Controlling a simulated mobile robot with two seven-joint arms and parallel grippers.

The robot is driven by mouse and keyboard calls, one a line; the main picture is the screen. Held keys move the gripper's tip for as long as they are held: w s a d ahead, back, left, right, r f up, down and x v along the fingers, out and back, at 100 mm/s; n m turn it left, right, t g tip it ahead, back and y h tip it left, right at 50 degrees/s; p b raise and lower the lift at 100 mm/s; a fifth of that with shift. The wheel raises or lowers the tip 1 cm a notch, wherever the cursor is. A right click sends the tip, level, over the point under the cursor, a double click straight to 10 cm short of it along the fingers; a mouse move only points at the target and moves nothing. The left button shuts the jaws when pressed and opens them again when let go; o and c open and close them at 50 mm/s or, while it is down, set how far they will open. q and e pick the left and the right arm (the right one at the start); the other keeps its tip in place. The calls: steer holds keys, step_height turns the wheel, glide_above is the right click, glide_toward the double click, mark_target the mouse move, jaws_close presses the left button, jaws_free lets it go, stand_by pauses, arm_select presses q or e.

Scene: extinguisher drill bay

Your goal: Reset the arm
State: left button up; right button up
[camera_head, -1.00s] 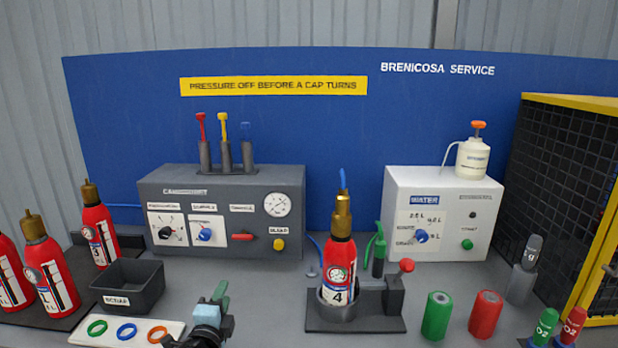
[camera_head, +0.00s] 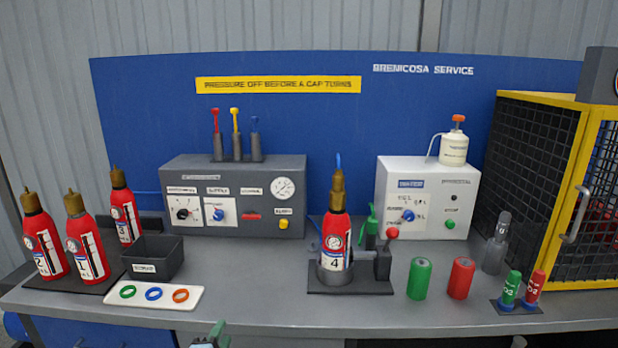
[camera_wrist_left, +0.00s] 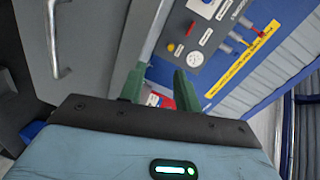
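My left gripper (camera_head: 208,338) shows only at the bottom edge of the head view, in front of the bench; most of it is cut off. In the left wrist view its two green fingers (camera_wrist_left: 160,88) stand apart with a gap between them. Nothing is held in the gap; the bench equipment shows beyond it. My right gripper is in neither view.
The grey bench (camera_head: 250,310) has a clear front strip. On it are a tray with coloured rings (camera_head: 190,297), extinguisher 4 (camera_head: 335,240) upright in a holder, green (camera_head: 420,278) and red (camera_head: 461,278) cylinders, and a yellow-framed cage (camera_head: 540,150) at right.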

arm_select(q)
steer(key=s+f+n+g, duration=0.2)
steer(key=s+f+n, duration=0.2)
steer(key=s+f, duration=0.55)
steer(key=s+f+n+g, duration=0.2)
steer(key=s+f+n, duration=0.3)
steer(key=s, duration=0.7)
steer(key=s+f+n+g, duration=0.2)
steer(key=s, duration=0.8)
steer(key=s+f+n+g+h, duration=0.1)
steer(key=s+f+n, duration=0.1)
steer(key=s, duration=0.8)
steer(key=shift+a+f+n+g, duration=0.3)
steer(key=shift+f+n+g, duration=0.1)
steer(key=shift+n, duration=0.2)
steer(key=shift+d, duration=0.1)
